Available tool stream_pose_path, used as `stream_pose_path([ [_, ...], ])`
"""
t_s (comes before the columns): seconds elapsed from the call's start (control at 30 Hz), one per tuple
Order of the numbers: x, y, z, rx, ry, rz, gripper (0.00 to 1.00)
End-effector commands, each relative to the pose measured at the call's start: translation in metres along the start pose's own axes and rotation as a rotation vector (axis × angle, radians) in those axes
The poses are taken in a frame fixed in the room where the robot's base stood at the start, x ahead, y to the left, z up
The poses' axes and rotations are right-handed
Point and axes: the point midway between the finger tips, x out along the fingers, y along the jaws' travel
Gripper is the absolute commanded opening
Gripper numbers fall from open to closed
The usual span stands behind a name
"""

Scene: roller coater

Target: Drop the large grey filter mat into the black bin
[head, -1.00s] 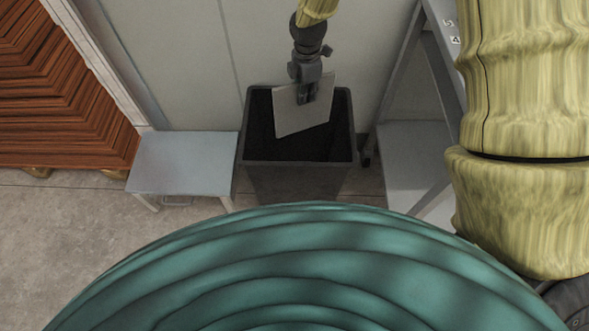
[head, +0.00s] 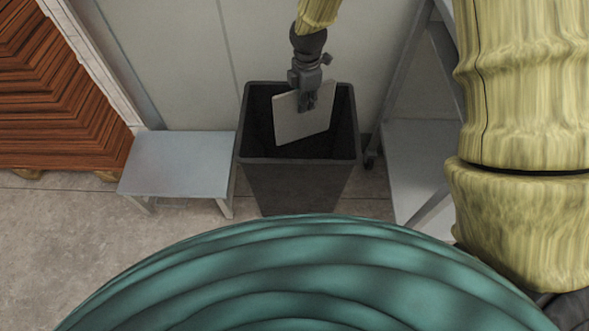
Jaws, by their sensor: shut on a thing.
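The large grey filter mat (head: 292,122) is a flat, light grey panel, held upright and slightly tilted. My gripper (head: 308,101) is shut on its upper right part. The mat hangs over the opening of the black bin (head: 300,188), and its lower part looks to be at about the rim level or inside; the exact depth is hard to tell. The bin is tall, square and open at the top, with a dark interior around the mat.
A low grey-blue table (head: 178,163) stands just left of the bin. A grey metal rack (head: 415,150) stands close on the right. A pale wall (head: 185,60) is right behind the bin. A wooden stack (head: 55,100) is at the far left. Bare floor (head: 60,230) shows at lower left.

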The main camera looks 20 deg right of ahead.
Motion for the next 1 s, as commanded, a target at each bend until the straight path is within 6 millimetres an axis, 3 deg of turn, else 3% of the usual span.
stream_pose_path([
  [0.2,-0.001,0.000,0.000,0.000,0.000,0.000,0.00],
  [0.23,-0.001,0.000,0.000,0.000,0.000,0.000,0.17],
  [0.33,-0.001,0.000,0.000,0.000,0.000,0.000,0.36],
  [0.37,-0.001,0.000,0.000,0.000,0.000,0.000,0.37],
  [0.77,-0.005,0.000,0.000,0.000,0.000,0.001,0.37],
  [1.0,-0.037,0.001,0.000,0.000,0.001,0.004,0.37],
])
